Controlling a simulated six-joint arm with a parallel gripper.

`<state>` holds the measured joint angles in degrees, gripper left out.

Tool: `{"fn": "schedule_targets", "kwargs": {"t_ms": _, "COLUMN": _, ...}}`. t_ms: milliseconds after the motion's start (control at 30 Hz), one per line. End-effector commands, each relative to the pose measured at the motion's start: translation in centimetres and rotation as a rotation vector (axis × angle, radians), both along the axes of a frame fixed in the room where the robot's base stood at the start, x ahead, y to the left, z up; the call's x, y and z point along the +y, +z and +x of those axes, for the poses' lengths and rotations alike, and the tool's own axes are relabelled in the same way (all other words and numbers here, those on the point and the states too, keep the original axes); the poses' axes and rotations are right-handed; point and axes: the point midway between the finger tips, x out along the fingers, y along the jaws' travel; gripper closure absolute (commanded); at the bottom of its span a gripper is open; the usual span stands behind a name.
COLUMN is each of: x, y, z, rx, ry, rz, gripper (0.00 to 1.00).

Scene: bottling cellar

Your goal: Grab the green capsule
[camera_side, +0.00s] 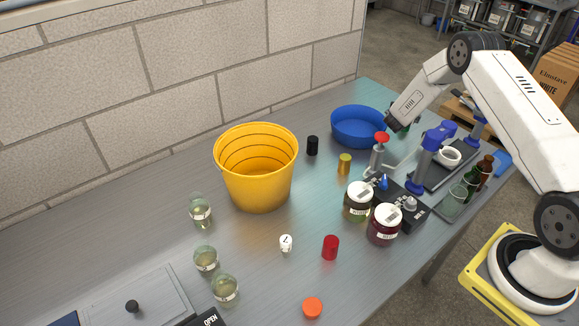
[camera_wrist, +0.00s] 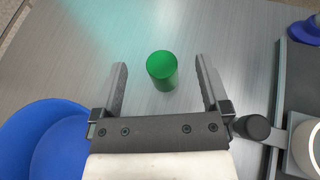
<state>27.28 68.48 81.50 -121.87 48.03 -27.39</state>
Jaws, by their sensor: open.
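The green capsule (camera_wrist: 162,72) stands upright on the grey metal table in the wrist view. It is a short green cylinder with a round, flat top. My gripper (camera_wrist: 161,66) is open, its two dark fingers on either side of the capsule with a clear gap on both sides. The wrist view does not show clearly how high the fingers are above the table. In the side view, my arm's end is at the right rear of the table, beside the blue basin (camera_side: 345,134), and mostly hides the capsule.
The blue basin also shows in the wrist view (camera_wrist: 42,125), at lower left. A dark-edged tray (camera_wrist: 285,90) is at right. A device with a red knob (camera_side: 382,137), a gold capsule (camera_side: 344,164), a black capsule (camera_side: 312,146) and a yellow bucket (camera_side: 258,185) stand nearby.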

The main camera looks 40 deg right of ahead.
Motion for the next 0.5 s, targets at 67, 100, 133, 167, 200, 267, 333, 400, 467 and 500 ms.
{"fn": "schedule_targets", "kwargs": {"t_ms": 67, "x": 0.0, "y": -0.8, "z": 0.0, "rx": 0.001, "ry": 0.000, "rz": 0.001, "gripper": 0.04}}
{"fn": "schedule_targets", "kwargs": {"t_ms": 100, "x": 0.0, "y": -1.3, "z": 0.0, "rx": 0.002, "ry": 0.000, "rz": 0.002, "gripper": 0.04}}
{"fn": "schedule_targets", "kwargs": {"t_ms": 133, "x": 0.0, "y": -1.6, "z": 0.0, "rx": 0.002, "ry": 0.000, "rz": 0.002, "gripper": 0.04}}
{"fn": "schedule_targets", "kwargs": {"t_ms": 167, "x": 0.0, "y": -2.0, "z": 0.0, "rx": 0.001, "ry": 0.000, "rz": 0.001, "gripper": 0.04}}
{"fn": "schedule_targets", "kwargs": {"t_ms": 200, "x": 0.0, "y": -2.5, "z": 0.0, "rx": 0.001, "ry": 0.000, "rz": 0.001, "gripper": 0.04}}
{"fn": "schedule_targets", "kwargs": {"t_ms": 267, "x": -0.2, "y": -2.9, "z": 0.0, "rx": -0.001, "ry": -0.001, "rz": 0.000, "gripper": 0.04}}
{"fn": "schedule_targets", "kwargs": {"t_ms": 333, "x": -0.9, "y": -3.1, "z": 0.3, "rx": -0.002, "ry": -0.002, "rz": 0.000, "gripper": 0.04}}
{"fn": "schedule_targets", "kwargs": {"t_ms": 400, "x": -1.4, "y": -3.3, "z": 0.5, "rx": -0.001, "ry": -0.001, "rz": -0.001, "gripper": 0.04}}
{"fn": "schedule_targets", "kwargs": {"t_ms": 467, "x": -1.8, "y": -3.5, "z": 0.6, "rx": -0.001, "ry": -0.001, "rz": 0.000, "gripper": 0.04}}
{"fn": "schedule_targets", "kwargs": {"t_ms": 500, "x": -2.1, "y": -3.6, "z": 0.7, "rx": -0.001, "ry": -0.001, "rz": 0.000, "gripper": 0.04}}
